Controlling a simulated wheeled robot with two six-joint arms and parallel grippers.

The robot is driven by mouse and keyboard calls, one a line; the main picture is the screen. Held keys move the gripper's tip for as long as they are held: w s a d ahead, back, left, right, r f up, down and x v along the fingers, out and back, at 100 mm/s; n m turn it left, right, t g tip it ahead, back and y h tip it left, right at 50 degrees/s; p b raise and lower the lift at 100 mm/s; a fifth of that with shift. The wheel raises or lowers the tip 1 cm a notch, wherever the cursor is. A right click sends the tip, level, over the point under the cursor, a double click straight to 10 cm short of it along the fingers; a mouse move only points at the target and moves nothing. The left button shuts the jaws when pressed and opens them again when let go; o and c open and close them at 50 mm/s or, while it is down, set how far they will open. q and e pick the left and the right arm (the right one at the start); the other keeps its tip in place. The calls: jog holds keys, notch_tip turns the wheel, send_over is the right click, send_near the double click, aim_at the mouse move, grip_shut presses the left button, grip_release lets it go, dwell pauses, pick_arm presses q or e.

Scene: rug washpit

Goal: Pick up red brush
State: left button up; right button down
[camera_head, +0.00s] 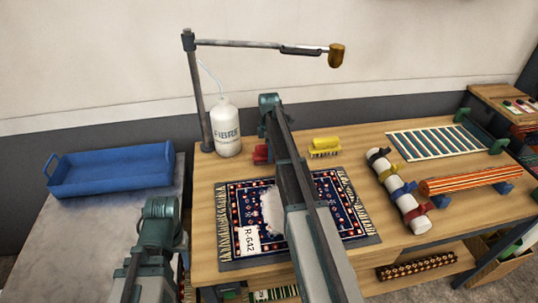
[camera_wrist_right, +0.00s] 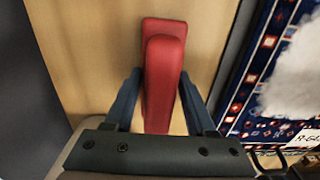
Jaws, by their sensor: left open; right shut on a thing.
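The red brush (camera_head: 260,154) is at the left part of the wooden table, beside the rug's upper left corner and partly hidden behind my right arm. In the right wrist view the brush (camera_wrist_right: 163,75) stands lengthwise between the two fingers of my right gripper (camera_wrist_right: 160,100), which is shut on it. I cannot tell whether the brush is clear of the tabletop. My left gripper (camera_head: 160,215) is at the lower left, in front of the grey counter, open and away from the brush; its fingers are hard to make out.
A patterned rug (camera_head: 327,187) with white foam and a tag lies under my right arm. A yellow brush (camera_head: 325,146), white bottle (camera_head: 226,130) and lamp post (camera_head: 197,95) stand behind. A rolled bundle (camera_head: 398,190) is right; a blue tray (camera_head: 112,170) sits on the grey counter.

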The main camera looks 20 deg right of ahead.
jog(key=shift+r, duration=0.2)
notch_tip(320, 180, up, 2)
jog(key=shift+r+p, duration=0.1)
jog(key=shift+p, duration=1.15)
jog(key=shift+r+p, duration=0.85)
jog(key=s+a, duration=0.2)
jog(key=s, duration=0.2)
jog(key=s+a, duration=0.2)
jog(key=s, duration=0.3)
jog(key=s+a, duration=0.3)
jog(key=s, duration=0.2)
jog(key=shift+s+a+r+p, duration=0.1)
jog(key=shift+s+r+p, duration=0.05)
jog(key=shift+r+p, duration=0.25)
